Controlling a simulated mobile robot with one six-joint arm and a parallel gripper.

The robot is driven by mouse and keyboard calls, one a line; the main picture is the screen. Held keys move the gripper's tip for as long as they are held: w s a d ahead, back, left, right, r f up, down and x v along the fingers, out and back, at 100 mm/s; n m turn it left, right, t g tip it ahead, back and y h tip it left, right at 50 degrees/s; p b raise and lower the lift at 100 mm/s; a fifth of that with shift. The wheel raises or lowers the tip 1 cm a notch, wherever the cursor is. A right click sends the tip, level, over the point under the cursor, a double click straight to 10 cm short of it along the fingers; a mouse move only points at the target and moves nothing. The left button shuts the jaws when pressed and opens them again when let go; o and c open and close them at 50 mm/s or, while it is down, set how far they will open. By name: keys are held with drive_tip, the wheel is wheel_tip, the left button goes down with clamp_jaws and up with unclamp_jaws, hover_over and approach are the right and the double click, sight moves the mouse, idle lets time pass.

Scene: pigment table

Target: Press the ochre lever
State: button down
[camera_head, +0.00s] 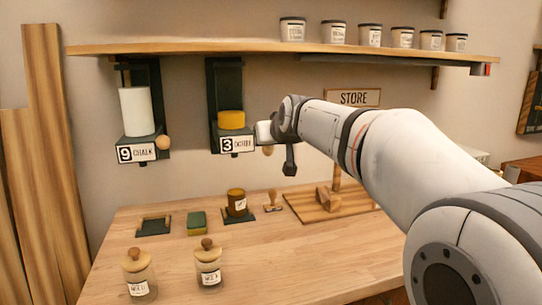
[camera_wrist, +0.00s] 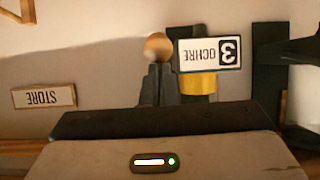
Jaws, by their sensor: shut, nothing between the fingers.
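The ochre dispenser (camera_head: 235,145) hangs on the wall, with a yellow ochre block on it and a sign reading 3 OCHRE. Its lever (camera_head: 268,151) ends in a round wooden knob at the right, partly hidden by my gripper (camera_head: 265,131). In the wrist view, which is upside down, the lever knob (camera_wrist: 158,46) shows just beyond the tips of my gripper (camera_wrist: 160,72), beside the sign (camera_wrist: 209,53). My gripper is shut and empty. Whether it touches the knob I cannot tell.
A chalk dispenser (camera_head: 138,145) with its own knob (camera_head: 162,142) hangs to the left. A shelf (camera_head: 270,49) with several jars runs above. The table (camera_head: 180,250) below holds a brown jar (camera_head: 237,203), two lidded jars, a green block and a wooden stamp.

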wheel_tip(320, 180, down, 3)
drive_tip(key=b, duration=0.2)
drive_tip(key=t+b, duration=0.1)
drive_tip(key=b, duration=0.2)
drive_tip(key=shift+s+f+t+y, duration=0.1)
drive_tip(key=shift+f+t+y, duration=0.05)
drive_tip(key=shift+t+y, duration=0.15)
drive_tip(key=shift+f+b, duration=0.55)
drive_tip(key=shift+b, duration=0.4)
drive_tip(key=shift+f, duration=0.1)
wheel_tip(320, 180, up, 4)
drive_tip(key=s+p, duration=0.2)
approach(270, 152)
drive_tip(key=v, duration=0.2)
drive_tip(key=r+v, duration=0.1)
drive_tip(key=v, duration=0.1)
drive_tip(key=shift+s+r, duration=0.15)
